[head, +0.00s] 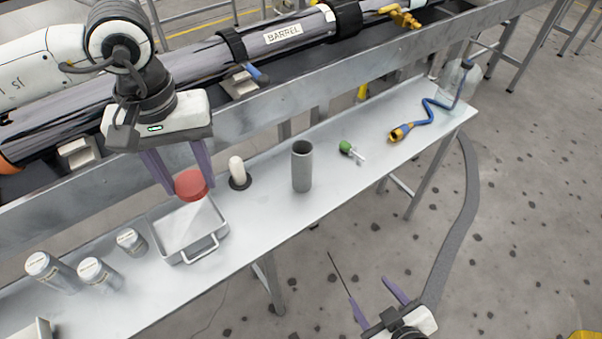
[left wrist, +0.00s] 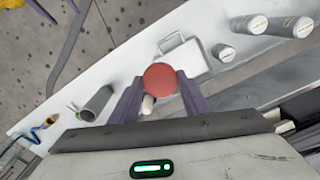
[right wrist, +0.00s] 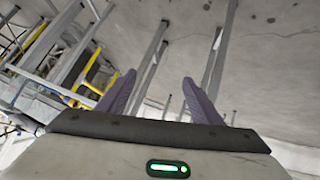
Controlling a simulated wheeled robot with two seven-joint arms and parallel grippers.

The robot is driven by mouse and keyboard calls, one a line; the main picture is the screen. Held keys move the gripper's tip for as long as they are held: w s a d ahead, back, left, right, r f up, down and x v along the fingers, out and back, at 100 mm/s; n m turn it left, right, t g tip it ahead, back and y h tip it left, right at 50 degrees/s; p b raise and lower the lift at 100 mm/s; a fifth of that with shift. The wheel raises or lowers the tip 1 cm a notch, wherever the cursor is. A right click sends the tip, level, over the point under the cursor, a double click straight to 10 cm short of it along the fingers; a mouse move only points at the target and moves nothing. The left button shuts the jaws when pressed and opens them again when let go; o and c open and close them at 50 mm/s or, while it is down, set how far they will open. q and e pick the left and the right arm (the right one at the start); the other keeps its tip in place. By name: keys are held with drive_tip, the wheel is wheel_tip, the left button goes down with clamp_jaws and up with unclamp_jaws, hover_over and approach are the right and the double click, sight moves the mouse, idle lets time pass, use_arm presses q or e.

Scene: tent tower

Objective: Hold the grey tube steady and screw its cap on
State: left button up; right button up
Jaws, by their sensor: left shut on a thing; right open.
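The grey tube (head: 302,166) stands upright on the bench, its dark open top facing up. It also shows in the left wrist view (left wrist: 97,103). My left gripper (head: 188,186) is shut on a round red cap (head: 192,184), held above the metal tray, left of the tube and apart from it. The cap shows between the fingers in the left wrist view (left wrist: 160,77). My right gripper (head: 368,290) is open and empty, out past the bench's front edge, over the floor. The right wrist view shows its two fingers apart with nothing between them.
A metal tray (head: 183,257), several lidded canisters (head: 96,272) and a pale rounded post (head: 237,170) are on the bench. A green-handled tool (head: 346,147) and a blue hose (head: 432,104) lie right of the tube. A long barrel (head: 290,48) runs behind.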

drive_tip(key=w+a+r+n+t+b, duration=0.1)
drive_tip(key=w+a+r+n+t, duration=0.1)
drive_tip(key=w+n, duration=0.5)
drive_tip(key=n+t+y+b, duration=0.3)
drive_tip(key=n+t+y, duration=0.15)
drive_tip(key=n, duration=2.25)
approach(306, 174)
use_arm(q)
drive_tip(key=w+d+n, duration=1.5)
drive_tip(key=d+n, duration=0.2)
drive_tip(key=d, duration=0.1)
drive_tip(key=shift+w+d+r+n, duration=0.2)
drive_tip(key=shift+r+n, duration=0.1)
drive_tip(key=shift+r, duration=0.1)
use_arm(e)
drive_tip(key=shift+a+f+m+t, duration=0.2)
drive_tip(key=shift+m+t, duration=0.1)
drive_tip(key=shift+t, duration=0.15)
drive_tip(key=x, duration=1.2)
drive_tip(key=shift+d, duration=0.1)
